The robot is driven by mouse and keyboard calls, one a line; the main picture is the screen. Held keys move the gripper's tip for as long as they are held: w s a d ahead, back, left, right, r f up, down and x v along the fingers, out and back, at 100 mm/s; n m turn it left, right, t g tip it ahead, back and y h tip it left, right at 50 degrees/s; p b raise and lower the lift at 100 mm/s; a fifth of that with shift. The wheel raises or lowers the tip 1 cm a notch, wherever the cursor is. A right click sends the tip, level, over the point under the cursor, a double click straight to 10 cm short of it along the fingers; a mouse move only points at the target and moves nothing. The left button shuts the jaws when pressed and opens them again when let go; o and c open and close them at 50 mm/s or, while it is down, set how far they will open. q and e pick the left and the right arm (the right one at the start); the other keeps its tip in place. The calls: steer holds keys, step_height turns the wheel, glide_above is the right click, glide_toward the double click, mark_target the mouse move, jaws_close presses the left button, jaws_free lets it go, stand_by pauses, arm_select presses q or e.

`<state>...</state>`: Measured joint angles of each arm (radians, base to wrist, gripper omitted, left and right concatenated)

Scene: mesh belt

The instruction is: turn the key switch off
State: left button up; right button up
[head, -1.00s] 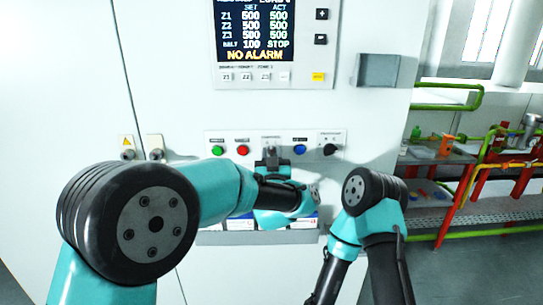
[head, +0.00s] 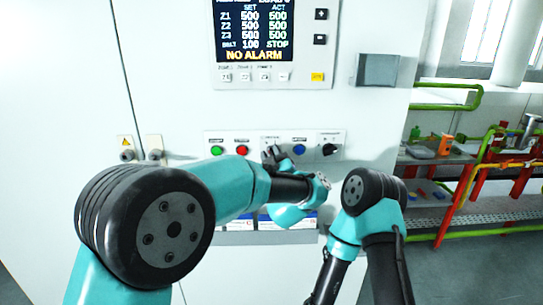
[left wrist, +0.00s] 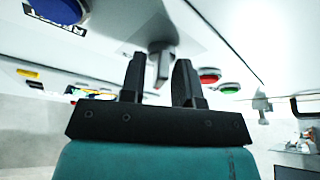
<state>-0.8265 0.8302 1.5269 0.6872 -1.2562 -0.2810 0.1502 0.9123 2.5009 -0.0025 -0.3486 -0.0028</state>
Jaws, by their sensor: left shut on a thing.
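The key switch sits in the middle of the button strip (head: 247,142), between the red button (head: 242,150) and the blue button (head: 299,150). My left gripper (head: 274,153) is at it, tilted, and hides most of the switch in the head view. In the left wrist view the grey key (left wrist: 160,64) stands between the two black fingers of my left gripper (left wrist: 158,72), which is shut on it. My right arm is low at the right of the head view, with its gripper out of view.
A green button (head: 216,151) and a black rotary knob (head: 330,150) are on the same strip. The display (head: 256,40) above reads STOP and NO ALARM. A grey box (head: 377,70) juts out at upper right. Labelled cards are below my left wrist.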

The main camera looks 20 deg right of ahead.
arm_select(q)
steer(key=o, duration=0.6)
steer(key=shift+c, duration=0.2)
steer(key=shift+s, duration=0.1)
steer(key=v, duration=1.1)
steer(key=shift+s+f, duration=0.2)
steer(key=shift+s, duration=0.15)
